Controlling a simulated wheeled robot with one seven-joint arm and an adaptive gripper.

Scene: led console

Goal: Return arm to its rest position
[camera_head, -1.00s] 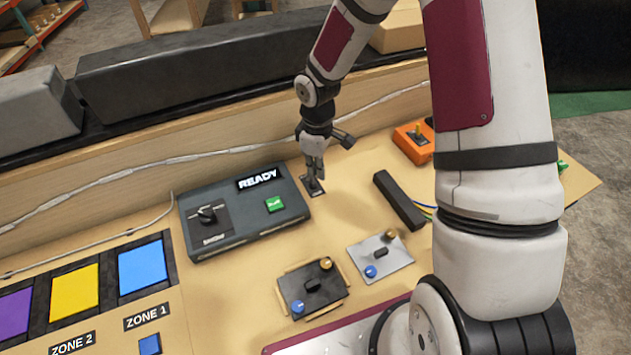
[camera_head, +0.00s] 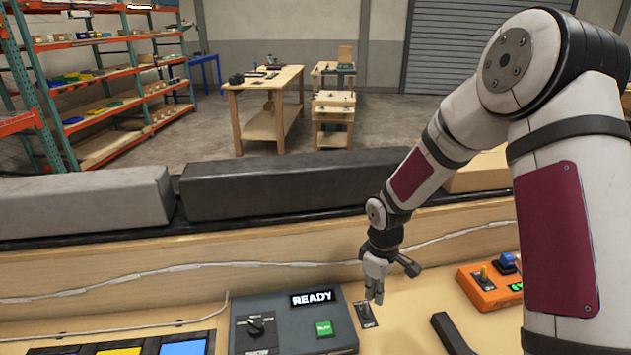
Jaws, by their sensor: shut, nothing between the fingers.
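My arm comes in from the right side of the head view and bends down over the console table (camera_head: 415,325). My gripper (camera_head: 375,297) points down with its fingers shut and nothing visible between them. It is just above or at a small dark switch plate (camera_head: 366,314) on the table. I cannot tell whether the fingertips touch it. Left of the gripper stands a dark grey console box (camera_head: 285,341) with a black knob (camera_head: 257,326), a green button (camera_head: 324,328) and a lit READY sign (camera_head: 312,298).
An orange box (camera_head: 487,291) with a small lever stands to the right, and a black bar (camera_head: 452,334) lies nearer. Coloured panels (camera_head: 183,347) are at the lower left. A black beam (camera_head: 275,186) and a grey block (camera_head: 85,200) line the back ledge. Shelves and workbenches stand beyond.

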